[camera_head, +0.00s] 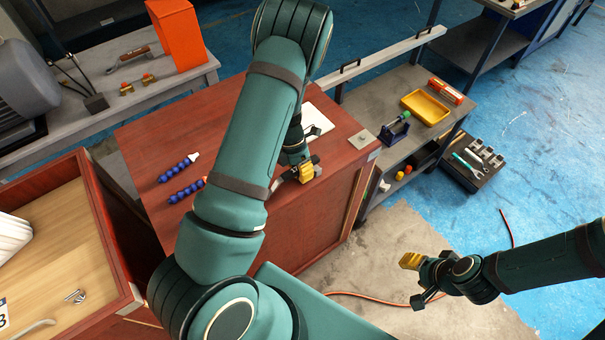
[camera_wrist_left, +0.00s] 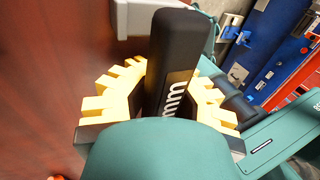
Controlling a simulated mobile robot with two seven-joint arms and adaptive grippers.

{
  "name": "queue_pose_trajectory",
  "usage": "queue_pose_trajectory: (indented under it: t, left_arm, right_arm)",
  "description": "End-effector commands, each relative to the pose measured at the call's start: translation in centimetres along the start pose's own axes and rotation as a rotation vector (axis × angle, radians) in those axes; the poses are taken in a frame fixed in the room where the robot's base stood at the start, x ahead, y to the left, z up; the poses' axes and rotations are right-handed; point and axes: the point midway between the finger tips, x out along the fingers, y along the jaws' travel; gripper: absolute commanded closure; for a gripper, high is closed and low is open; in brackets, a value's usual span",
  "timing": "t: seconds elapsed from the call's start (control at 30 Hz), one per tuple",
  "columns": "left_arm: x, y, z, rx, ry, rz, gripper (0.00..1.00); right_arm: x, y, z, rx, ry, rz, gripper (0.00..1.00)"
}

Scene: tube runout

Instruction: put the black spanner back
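My left gripper (camera_head: 304,172) is over the right part of the red-brown cabinet top (camera_head: 235,110). In the left wrist view its yellow toothed fingers (camera_wrist_left: 165,100) are closed on both sides of a thick black bar with white lettering, which I take as the black spanner (camera_wrist_left: 172,55). The bar's far end is near a grey block (camera_wrist_left: 150,12); I cannot tell if they touch. In the head view the spanner is mostly hidden by the gripper and arm. My right gripper (camera_head: 415,275) hangs over the floor at the lower right, with no object visible in it; its opening is unclear.
A white plate (camera_head: 318,117) and two blue segmented hoses (camera_head: 178,168) lie on the cabinet. An open drawer (camera_head: 60,240) is at the left. A grey bench (camera_head: 400,85) with a yellow tray (camera_head: 425,107) stands right. A black tool case (camera_head: 470,165) lies on the floor.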

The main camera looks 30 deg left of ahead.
Motion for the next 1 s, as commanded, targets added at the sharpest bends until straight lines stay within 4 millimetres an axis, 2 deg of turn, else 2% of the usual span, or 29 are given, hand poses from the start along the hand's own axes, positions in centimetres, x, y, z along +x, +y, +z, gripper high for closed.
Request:
queue_pose_trajectory:
  t: [1.0]
  left_arm:
    - [2.0,0.8,0.0,-0.001,0.002,0.0,1.0]
  right_arm:
    - [1.1,0.4,0.2,0.0,0.0,0.0,0.53]
